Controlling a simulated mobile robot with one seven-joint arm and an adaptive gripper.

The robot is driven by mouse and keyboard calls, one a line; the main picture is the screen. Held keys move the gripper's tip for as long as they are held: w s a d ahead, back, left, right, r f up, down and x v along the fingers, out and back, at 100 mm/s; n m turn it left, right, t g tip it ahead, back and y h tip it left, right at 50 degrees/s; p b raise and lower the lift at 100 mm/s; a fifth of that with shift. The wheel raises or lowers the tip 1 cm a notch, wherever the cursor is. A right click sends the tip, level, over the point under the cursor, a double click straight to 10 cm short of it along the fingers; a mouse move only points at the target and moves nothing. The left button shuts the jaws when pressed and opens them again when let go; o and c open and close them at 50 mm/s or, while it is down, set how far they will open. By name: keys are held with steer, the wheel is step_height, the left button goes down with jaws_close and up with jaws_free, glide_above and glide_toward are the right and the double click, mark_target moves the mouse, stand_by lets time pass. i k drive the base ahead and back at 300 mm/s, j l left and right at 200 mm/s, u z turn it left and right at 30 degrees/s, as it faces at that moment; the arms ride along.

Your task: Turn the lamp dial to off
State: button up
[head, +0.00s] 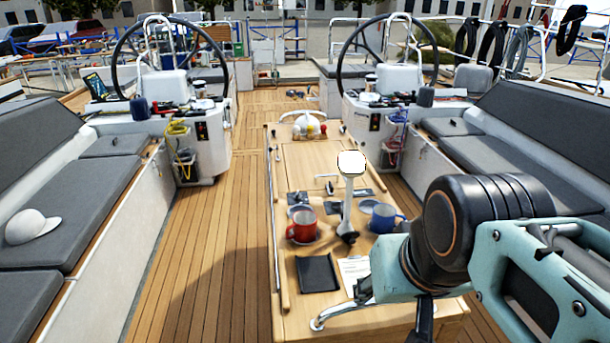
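The table lamp (351,163) stands on the wooden cockpit table, between a red mug and a blue mug. Its head is bright white and looks lit, on a pale slim stem. A dark part (347,234) sits at the foot of the stem; I cannot make out a separate dial or its setting. My arm comes in from the lower right, to the right of the lamp and apart from it. A dark part that looks like my gripper (424,318) hangs under the teal wrist, cut by the bottom edge; its fingers are not clear.
The red mug (302,224) and blue mug (384,217) flank the lamp closely. A black folder (317,273) and a white paper (354,272) lie in front. A metal rail (318,323) edges the table (300,258). Deck (200,255) to the left is clear.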

mark_target(334, 205)
steer(key=i+j+z, duration=0.1)
steer(key=j, duration=0.25)
steer(key=i+j+z, duration=0.15)
steer(key=j, duration=0.2)
steer(key=j+z, duration=0.1)
steer(key=j, duration=0.25)
steer(key=j+z, duration=0.5)
steer(key=j, duration=0.75)
